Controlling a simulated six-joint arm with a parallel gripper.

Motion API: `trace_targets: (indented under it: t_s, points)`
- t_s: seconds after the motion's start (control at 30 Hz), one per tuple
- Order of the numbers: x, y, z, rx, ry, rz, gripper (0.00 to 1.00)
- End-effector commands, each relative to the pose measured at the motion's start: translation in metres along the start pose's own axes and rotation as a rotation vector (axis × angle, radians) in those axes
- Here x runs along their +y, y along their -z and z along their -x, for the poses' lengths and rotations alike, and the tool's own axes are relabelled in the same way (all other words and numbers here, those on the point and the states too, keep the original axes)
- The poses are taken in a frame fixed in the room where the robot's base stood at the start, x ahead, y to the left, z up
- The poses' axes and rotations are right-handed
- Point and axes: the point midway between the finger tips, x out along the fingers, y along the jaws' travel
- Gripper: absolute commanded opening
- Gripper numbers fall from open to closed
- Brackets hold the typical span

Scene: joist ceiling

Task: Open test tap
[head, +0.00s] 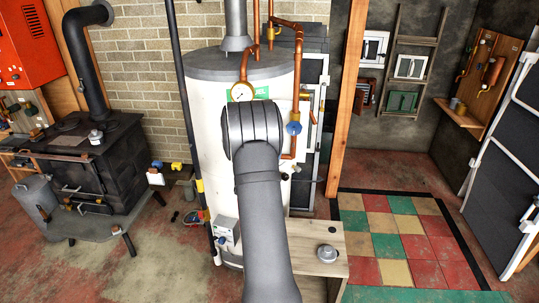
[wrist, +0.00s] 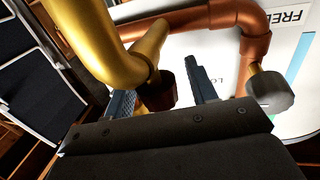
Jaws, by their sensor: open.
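In the wrist view a curved brass pipe (wrist: 105,40) comes down from the upper left and ends at a dark red-brown knob (wrist: 158,95). Which fitting is the test tap is not labelled in view. My gripper (wrist: 163,88) is open, one finger on each side of this knob. I cannot tell whether the fingers touch it. In the head view my arm hides the gripper and the knob, in front of the white tank (head: 205,120). A blue-handled valve (head: 294,127) sits on the copper pipe right of my wrist.
A copper pipe (wrist: 238,14) and a grey round knob (wrist: 270,92) are close to the right of my fingers. A gauge (head: 241,92) sits just above my wrist. A wooden stand (head: 318,262) is at lower right, a black stove (head: 85,165) at left. The tiled floor (head: 395,235) is clear.

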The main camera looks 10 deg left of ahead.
Motion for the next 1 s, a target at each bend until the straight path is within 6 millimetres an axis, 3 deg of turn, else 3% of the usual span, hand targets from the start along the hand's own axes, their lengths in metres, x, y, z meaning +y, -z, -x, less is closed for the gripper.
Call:
trace_targets:
  t_s: [0.03,0.27,0.67,1.0]
  points:
    - [-0.0001,0.0,0.0001,0.0,0.0,0.0,0.52]
    - [-0.0002,0.0001,0.0004,0.0,0.0,0.0,0.07]
    - [-0.0006,-0.0003,0.0007,-0.001,0.059,0.001,0.07]
    - [-0.0033,-0.0002,0.0011,-0.001,0.278,0.002,0.07]
